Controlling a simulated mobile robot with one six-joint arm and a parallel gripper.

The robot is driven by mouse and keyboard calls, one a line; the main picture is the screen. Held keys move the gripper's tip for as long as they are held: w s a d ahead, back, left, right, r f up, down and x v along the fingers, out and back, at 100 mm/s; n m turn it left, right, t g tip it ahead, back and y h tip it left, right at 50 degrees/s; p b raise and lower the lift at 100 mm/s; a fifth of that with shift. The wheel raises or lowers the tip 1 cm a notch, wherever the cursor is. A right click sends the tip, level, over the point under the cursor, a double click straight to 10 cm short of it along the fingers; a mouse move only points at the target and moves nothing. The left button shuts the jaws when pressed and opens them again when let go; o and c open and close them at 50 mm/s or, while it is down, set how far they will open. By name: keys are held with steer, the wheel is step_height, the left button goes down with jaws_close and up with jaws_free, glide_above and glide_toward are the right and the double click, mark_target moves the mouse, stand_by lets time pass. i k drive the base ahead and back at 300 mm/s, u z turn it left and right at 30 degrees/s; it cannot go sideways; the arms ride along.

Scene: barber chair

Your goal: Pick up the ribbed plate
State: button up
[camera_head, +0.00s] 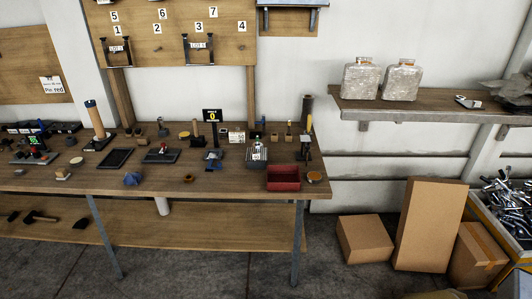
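A grey, ribbed-looking plate (252,164) lies on the wooden workbench (225,187), right of the bench's middle, just behind and left of a red bin (283,178). It is the likeliest ribbed plate, but it is small in the picture. A small item with a white label (257,152) appears on or just behind it and covers part of it; I cannot tell which. My gripper and arm are not in view.
A sign reading 0 (212,115) stands behind the plate to the left. Dark trays (116,159) and several small tools crowd the bench. Cardboard boxes (428,225) stand on the floor at right, below a shelf (420,106) with two jars. Floor shows in front.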

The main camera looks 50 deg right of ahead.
mark_target(257, 149)
steer(key=u, duration=0.05)
steer(key=i, duration=1)
steer(key=z, duration=0.1)
